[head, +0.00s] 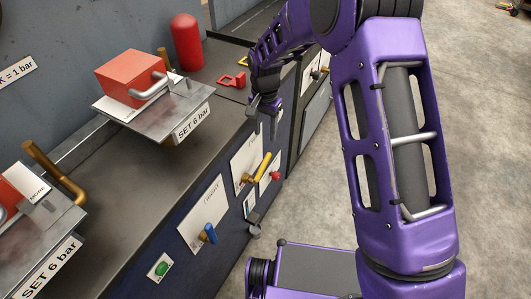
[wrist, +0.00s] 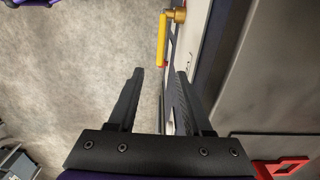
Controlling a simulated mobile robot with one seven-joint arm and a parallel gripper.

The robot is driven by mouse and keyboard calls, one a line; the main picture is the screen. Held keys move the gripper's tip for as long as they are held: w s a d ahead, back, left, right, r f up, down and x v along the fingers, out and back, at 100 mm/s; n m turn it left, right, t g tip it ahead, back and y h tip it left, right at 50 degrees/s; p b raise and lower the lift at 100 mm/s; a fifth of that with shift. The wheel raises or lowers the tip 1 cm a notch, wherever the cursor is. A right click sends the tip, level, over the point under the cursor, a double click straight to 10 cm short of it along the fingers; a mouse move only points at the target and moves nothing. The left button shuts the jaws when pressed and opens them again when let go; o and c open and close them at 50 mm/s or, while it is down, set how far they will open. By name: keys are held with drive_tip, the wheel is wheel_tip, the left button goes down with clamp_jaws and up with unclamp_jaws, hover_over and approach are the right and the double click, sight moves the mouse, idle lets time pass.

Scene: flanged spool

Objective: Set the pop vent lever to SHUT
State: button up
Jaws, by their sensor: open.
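Several levers sit on the blue front panel of the bench, and their small labels are too small to read, so I cannot tell which is the pop vent lever. A yellow-handled lever (head: 263,166) with a brass pivot slants up to the right on a white plate. It also shows in the wrist view (wrist: 162,42), ahead of my fingertips and left of the panel face. A blue-handled lever (head: 208,234) is on a plate nearer the camera. My gripper (head: 268,110) is open and empty, above and beyond the yellow handle; its two fingers (wrist: 158,72) are apart.
A red-handled part (head: 275,176) is close beside the yellow lever. A green button (head: 161,269) is lower left. On the bench top stand a red cylinder (head: 187,43), a red block (head: 131,77) on a metal plate, and red brackets (head: 232,80). Open floor lies right of the panel.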

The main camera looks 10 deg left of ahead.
sight(265, 160)
wheel_tip(265, 160, down, 15)
drive_tip(key=shift+w+r+b, duration=0.1)
drive_tip(key=shift+b, duration=0.65)
clamp_jaws()
idle(1.0)
